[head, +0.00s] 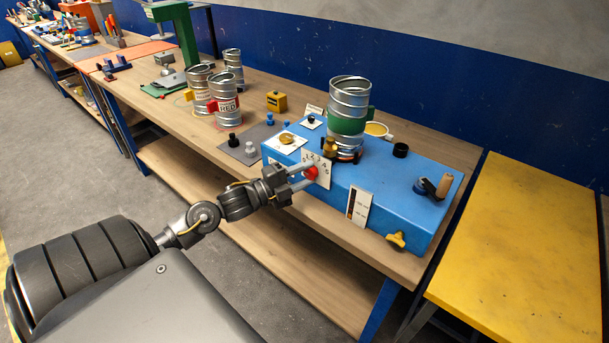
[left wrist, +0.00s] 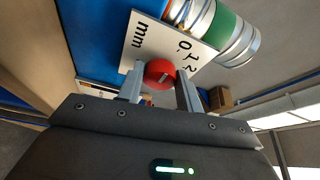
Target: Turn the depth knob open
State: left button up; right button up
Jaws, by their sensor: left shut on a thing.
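The depth knob (head: 311,173) is a small red knob on a white dial plate (head: 323,178) on the front of the blue machine (head: 384,196). In the left wrist view the red knob (left wrist: 159,73) has a pale line on its face, and the plate (left wrist: 150,43) carries numbers and "mm". My left gripper (head: 303,175) reaches in from the left and is shut on the red knob, one finger on each side. The fingers partly hide the knob in the head view. My right gripper is not in view.
A metal duct with a green band (head: 348,125) stands on the machine. A crank handle (head: 434,186) and a yellow knob (head: 396,241) are on its right part. Several metal cans, one a red-labelled can (head: 225,107), stand farther left. A yellow table (head: 530,250) is at right.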

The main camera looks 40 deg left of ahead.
pick_arm(q)
jog(key=n+t, duration=0.1)
jog(key=n, duration=0.1)
jog(key=n+t, duration=0.1)
jog(key=n, duration=0.2)
jog(key=shift+f+y, duration=0.15)
jog(key=shift+y, duration=0.25)
jog(key=n+t+y, duration=0.1)
jog(key=n, duration=0.2)
jog(key=n+p, duration=0.1)
jog(key=n, duration=0.2)
jog(key=shift+d+t+y, duration=0.2)
jog(key=shift+t+y, duration=0.2)
jog(key=n+y+p, duration=0.1)
jog(key=n, duration=0.2)
jog(key=n+t+y+p, duration=0.1)
jog(key=n+y, duration=0.1)
jog(key=n, duration=0.1)
jog(key=shift+d+f, duration=0.1)
jog(key=shift+d, duration=0.05)
jog(key=shift+d+n+y+p, duration=0.1)
jog(key=shift+n+y+p, duration=0.45)
jog(key=shift+n+y, duration=0.85)
jog(key=shift+d+n+y+p, duration=0.1)
jog(key=shift+n+y+p, duration=0.45)
jog(key=shift+n, duration=1.65)
jog(key=shift+f, duration=0.1)
jog(key=o, duration=1)
